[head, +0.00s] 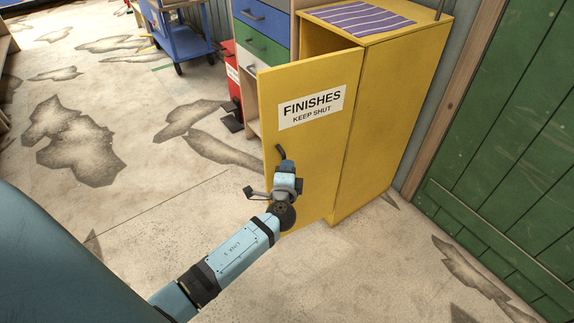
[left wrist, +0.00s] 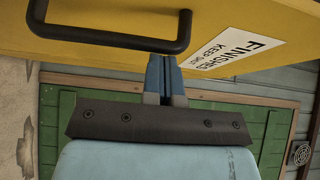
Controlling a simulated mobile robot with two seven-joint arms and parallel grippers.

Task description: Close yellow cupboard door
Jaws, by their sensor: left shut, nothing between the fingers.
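The yellow cupboard (head: 385,110) stands at centre right. Its yellow door (head: 310,150), labelled "FINISHES KEEP SHUT", stands open, swung out to the left, with the dark interior (head: 318,40) showing above its top edge. The door's black bar handle (left wrist: 110,40) shows whole in the left wrist view; in the head view only its upper end (head: 281,151) shows behind my gripper. My left gripper (head: 285,168) is shut and empty in front of the door's outer face, beside the handle. Its fingertips (left wrist: 164,60) are close to the door; I cannot tell whether they touch. My right gripper is out of view.
A drawer unit (head: 262,45) with blue and green fronts stands behind the door, with a red bin (head: 231,75) beside it. A blue cart (head: 182,38) is farther back. A green plank door (head: 510,130) is at right. Stained floor (head: 150,215) at left is clear.

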